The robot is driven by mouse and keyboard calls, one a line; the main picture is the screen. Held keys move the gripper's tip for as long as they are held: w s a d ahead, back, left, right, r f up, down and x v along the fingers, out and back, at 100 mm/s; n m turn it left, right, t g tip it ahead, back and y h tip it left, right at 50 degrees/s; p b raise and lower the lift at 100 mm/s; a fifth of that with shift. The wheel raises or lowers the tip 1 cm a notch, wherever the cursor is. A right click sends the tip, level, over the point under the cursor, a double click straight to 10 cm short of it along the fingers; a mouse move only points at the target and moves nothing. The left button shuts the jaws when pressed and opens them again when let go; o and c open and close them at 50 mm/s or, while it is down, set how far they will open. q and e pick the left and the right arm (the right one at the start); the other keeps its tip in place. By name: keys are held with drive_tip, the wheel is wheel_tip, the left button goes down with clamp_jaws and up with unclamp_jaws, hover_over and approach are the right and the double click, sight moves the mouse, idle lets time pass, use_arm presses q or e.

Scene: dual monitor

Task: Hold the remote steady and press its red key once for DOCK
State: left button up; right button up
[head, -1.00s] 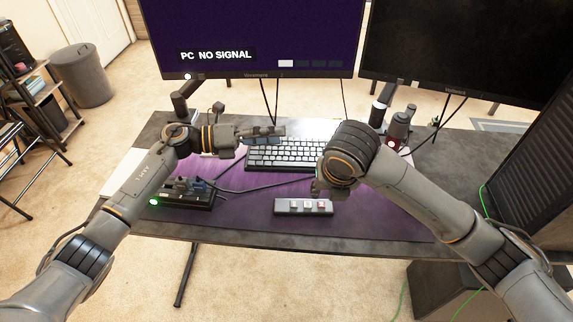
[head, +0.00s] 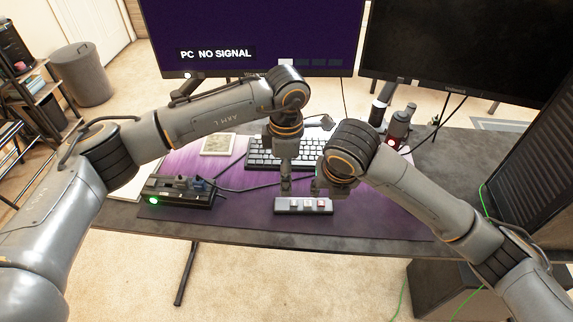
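The small grey remote (head: 287,208) lies on the purple desk mat near the desk's front edge. Its row of keys faces up, and the red key (head: 321,204) is at the right end. My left gripper (head: 286,191) points down just behind the remote's left part; I cannot tell whether it touches it. My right gripper (head: 317,190) is low behind the remote's right part, mostly hidden by its own wrist. The finger gaps of both are too small or hidden to read. The left monitor (head: 250,35) reads "PC NO SIGNAL"; the right monitor (head: 455,50) is dark.
A black dock (head: 180,195) with a green light and plugged cables sits left on the mat. A keyboard (head: 262,157) lies behind the grippers. A small square pad (head: 218,145) is at the back left. A dark tower (head: 530,150) stands at the right.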

sight(286, 204)
use_arm(q)
wheel_tip(286, 204, down, 11)
drive_tip(key=shift+f, duration=0.2)
idle(0.3)
drive_tip(key=c, duration=1.3)
use_arm(e)
clamp_jaws()
